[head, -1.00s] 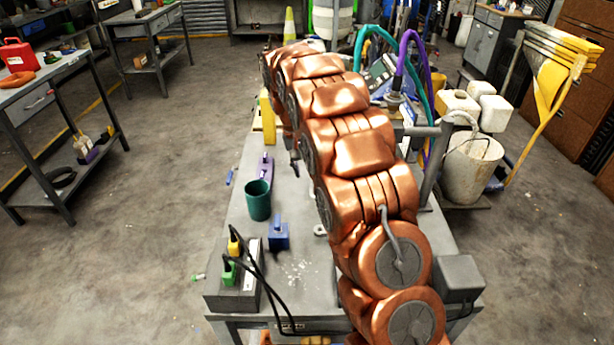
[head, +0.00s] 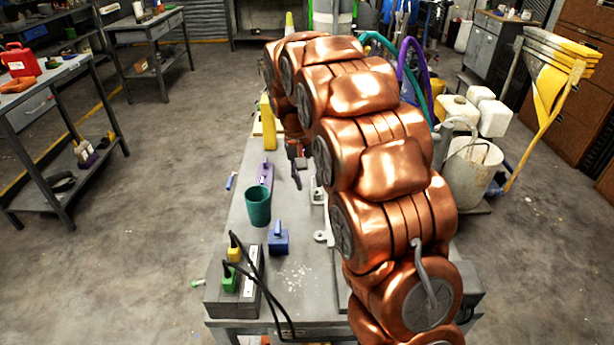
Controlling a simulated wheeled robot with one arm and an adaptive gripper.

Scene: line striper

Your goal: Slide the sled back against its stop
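I cannot tell for sure which part is the sled. A purple piece with a small upright knob (head: 265,174) sits on the grey bench behind the green cup. A blue block with an upright grip (head: 278,241) sits nearer, in front of the cup. A pale grey fitting (head: 322,238) shows beside my arm, partly hidden by it. No stop can be made out. My gripper (head: 297,178) shows only as a small dark part at the left side of my copper arm, above the bench and right of the purple piece. Its fingers are too small and covered to read.
The green cup (head: 258,206) stands between the purple piece and the blue block. A grey box with green and yellow plugs and black cables (head: 248,286) is at the bench's near left corner. A yellow upright piece (head: 267,122) stands at the far left. My arm covers the bench's right side.

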